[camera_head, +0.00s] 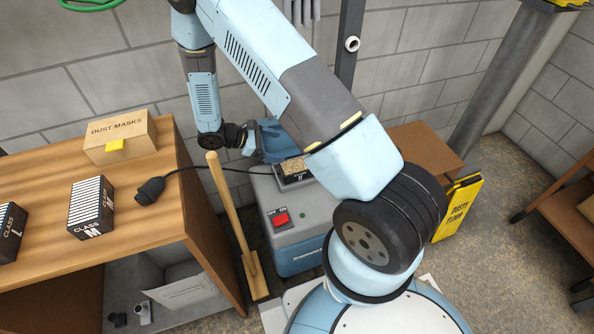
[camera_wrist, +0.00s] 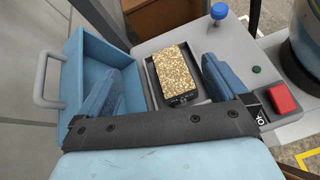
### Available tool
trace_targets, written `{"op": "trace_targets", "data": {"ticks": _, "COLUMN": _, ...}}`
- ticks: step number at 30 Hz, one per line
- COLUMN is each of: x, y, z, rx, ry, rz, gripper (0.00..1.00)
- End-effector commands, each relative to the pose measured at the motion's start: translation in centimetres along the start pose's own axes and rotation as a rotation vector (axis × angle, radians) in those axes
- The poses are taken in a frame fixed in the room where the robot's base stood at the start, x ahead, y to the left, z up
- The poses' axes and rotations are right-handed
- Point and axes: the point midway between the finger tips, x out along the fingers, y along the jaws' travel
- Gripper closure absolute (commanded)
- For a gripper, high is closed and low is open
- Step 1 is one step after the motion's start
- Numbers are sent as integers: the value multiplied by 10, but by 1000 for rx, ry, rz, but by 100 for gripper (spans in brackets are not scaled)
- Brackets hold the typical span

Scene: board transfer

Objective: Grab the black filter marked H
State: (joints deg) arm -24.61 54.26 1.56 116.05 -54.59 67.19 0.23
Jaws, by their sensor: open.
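The black filter (camera_wrist: 175,72) sits in a slot on top of a grey and blue machine (camera_wrist: 205,35), its top covered in speckled tan dust. It also shows in the head view (camera_head: 293,171), partly hidden by my arm; the marking on its black front is too small to read surely. My gripper (camera_wrist: 163,64) is open above the machine, one blue finger to the left of the filter and one to the right, with gaps on both sides. In the head view my gripper (camera_head: 272,142) is just behind and left of the filter.
A red switch (camera_wrist: 282,98) and a blue knob (camera_wrist: 219,11) are on the machine. Filters marked M (camera_head: 91,207) and another class (camera_head: 10,232) stand on the wooden bench (camera_head: 150,225).

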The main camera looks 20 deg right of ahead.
Motion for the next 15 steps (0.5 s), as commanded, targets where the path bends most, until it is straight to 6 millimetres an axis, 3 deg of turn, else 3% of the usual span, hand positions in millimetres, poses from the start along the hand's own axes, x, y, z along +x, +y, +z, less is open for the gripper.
{"op": "trace_targets", "data": {"ticks": 1, "x": 8, "y": -6, "z": -17, "rx": -39, "ry": -23, "rz": 17, "gripper": 0}}
{"op": "trace_targets", "data": {"ticks": 6, "x": 28, "y": -18, "z": -55, "rx": -134, "ry": -76, "rz": 72, "gripper": 0}}
{"op": "trace_targets", "data": {"ticks": 15, "x": 44, "y": -28, "z": -78, "rx": -196, "ry": -111, "rz": 109, "gripper": 0}}
